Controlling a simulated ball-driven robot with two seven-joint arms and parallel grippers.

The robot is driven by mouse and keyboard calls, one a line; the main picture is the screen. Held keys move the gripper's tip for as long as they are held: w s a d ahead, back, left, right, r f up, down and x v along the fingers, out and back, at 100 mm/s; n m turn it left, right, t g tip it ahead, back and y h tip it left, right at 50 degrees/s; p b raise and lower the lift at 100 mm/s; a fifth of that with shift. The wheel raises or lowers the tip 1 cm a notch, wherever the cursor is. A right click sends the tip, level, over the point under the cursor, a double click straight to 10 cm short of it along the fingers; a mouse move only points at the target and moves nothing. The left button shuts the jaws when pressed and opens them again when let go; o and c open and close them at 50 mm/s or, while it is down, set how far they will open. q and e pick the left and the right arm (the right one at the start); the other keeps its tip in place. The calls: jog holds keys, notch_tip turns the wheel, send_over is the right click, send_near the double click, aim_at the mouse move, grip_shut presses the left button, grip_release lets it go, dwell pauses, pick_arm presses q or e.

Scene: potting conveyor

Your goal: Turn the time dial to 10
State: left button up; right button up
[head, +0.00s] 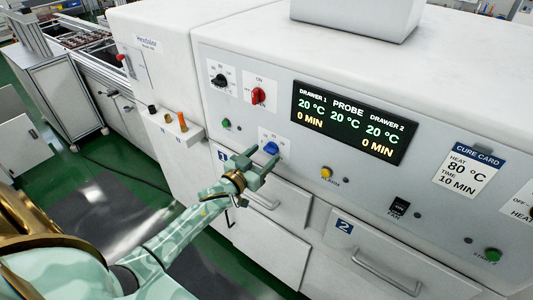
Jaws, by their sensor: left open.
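A blue dial (271,148) sits on a white label plate on the oven's front panel, above drawer 1. Its markings are too small to read, so I cannot confirm that it is the time dial. A black dial (220,80) with a number scale is at the panel's upper left. My left gripper (260,160) is open, just in front of and below the blue dial, with its fingers pointing to the panel. I cannot tell whether it touches the dial. The display (348,122) reads 20 °C and 0 MIN for both drawers. My right gripper is out of view.
A red ON switch (258,96) and a green button (226,124) are near the dials. A yellow alarm button (326,172) is to the right. The cure card (468,171) reads 80 °C, 10 MIN. Drawer handles (386,273) protrude below. Green floor is open at left.

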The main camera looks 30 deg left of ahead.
aim_at(271, 150)
pick_arm(q)
jog(key=shift+w+d, duration=0.1)
jog(key=shift+w, duration=1.05)
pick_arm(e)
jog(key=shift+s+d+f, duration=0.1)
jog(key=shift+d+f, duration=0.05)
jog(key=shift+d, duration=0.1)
pick_arm(q)
jog(key=shift+c, duration=0.3)
jog(key=c, duration=0.9)
jog(key=shift+c, duration=0.2)
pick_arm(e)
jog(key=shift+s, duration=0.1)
pick_arm(q)
jog(key=shift+m, duration=0.4)
jog(key=m, duration=0.3)
jog(key=shift+m, duration=0.4)
jog(key=shift+d+f+m, duration=0.1)
jog(key=shift+d+m, duration=0.05)
jog(key=shift+m, duration=1.95)
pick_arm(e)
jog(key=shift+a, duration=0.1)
